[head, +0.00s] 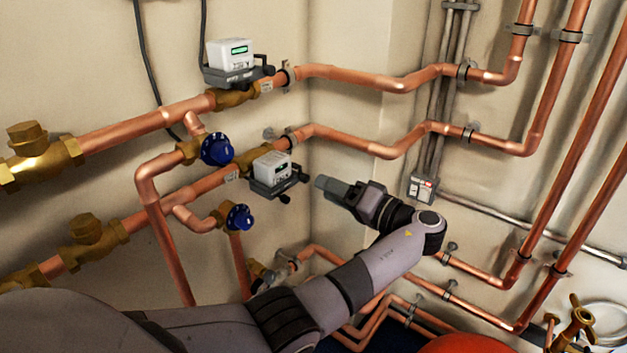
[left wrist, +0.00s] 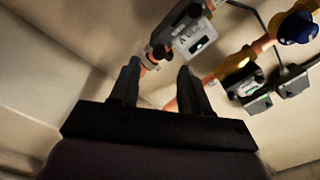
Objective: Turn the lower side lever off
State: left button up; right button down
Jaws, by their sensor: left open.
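The lower meter (head: 271,170) is a white box with a black base on the lower copper pipe. A black lever (head: 290,188) sticks out at its right side, which I take to be the lower side lever. My left gripper (head: 322,184) is just right of this lever, pointing left at it, with a visible gap in the head view. In the left wrist view the two fingers (left wrist: 158,75) are spread with nothing clearly between them. A white-faced box with black parts (left wrist: 197,40) is beyond the fingertips there. My right gripper is not in view.
An upper meter (head: 232,56) sits on the pipe above. Blue round handles (head: 216,149) and (head: 239,217) are to the left. Copper pipes (head: 375,84) run along the wall behind and right of my arm. A red rounded thing (head: 470,344) is at the bottom.

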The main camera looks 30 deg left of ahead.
aim_at(307, 180)
pick_arm(q)
jog(key=a+p, duration=0.1)
jog(key=a, duration=0.4)
jog(key=shift+w, duration=0.2)
jog(key=shift+c, duration=0.3)
grip_shut()
